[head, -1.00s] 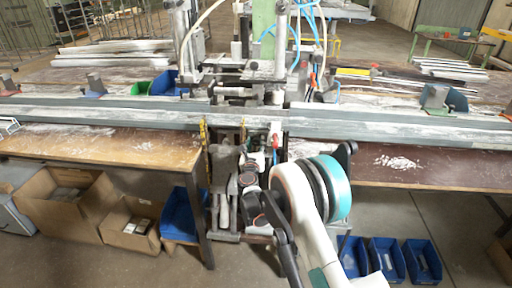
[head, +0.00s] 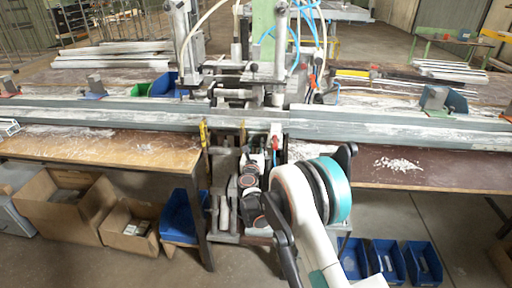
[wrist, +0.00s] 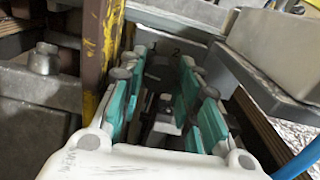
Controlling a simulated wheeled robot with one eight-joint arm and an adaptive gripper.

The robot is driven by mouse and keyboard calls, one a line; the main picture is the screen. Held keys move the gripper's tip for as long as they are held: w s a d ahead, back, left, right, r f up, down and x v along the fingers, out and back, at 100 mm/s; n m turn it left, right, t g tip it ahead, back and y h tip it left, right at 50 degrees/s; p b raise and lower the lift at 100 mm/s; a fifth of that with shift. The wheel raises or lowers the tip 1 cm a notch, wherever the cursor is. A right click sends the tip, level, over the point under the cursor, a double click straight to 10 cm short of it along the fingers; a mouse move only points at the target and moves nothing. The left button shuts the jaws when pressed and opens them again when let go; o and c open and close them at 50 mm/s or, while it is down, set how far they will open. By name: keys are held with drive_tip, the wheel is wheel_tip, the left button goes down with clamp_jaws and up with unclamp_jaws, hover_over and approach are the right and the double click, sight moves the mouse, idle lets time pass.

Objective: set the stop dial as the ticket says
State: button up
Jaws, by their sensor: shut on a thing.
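In the wrist view, a grey plate (wrist: 172,47) bears the numerals 1 and 2; it appears to be the face of the stop dial. My gripper (wrist: 164,72) has teal-padded fingers on both sides of a dark grey knob-like part in front of this plate, and is shut on it. The fingers and shadow hide most of the knob, so its pointer and setting cannot be read. In the head view, my arm reaches below the clamp station's middle, and its end is mostly hidden among the machine parts. I cannot make out a ticket in either view.
A yellow-edged upright (wrist: 98,50) stands close left of my fingers, and a grey block (wrist: 275,50) is close right. In the head view, a long grey profile (head: 390,126) crosses the bench above my arm. Blue bins (head: 385,258) stand on the floor at the right.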

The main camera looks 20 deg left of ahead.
drive_tip(key=m, duration=1.3)
drive_tip(key=shift+m, duration=0.3)
drive_tip(key=m, duration=0.8)
drive_tip(key=shift+f, duration=0.1)
drive_tip(key=m, duration=0.4)
drive_tip(key=shift+m, duration=0.3)
drive_tip(key=m, duration=0.4)
drive_tip(key=shift+m, duration=2)
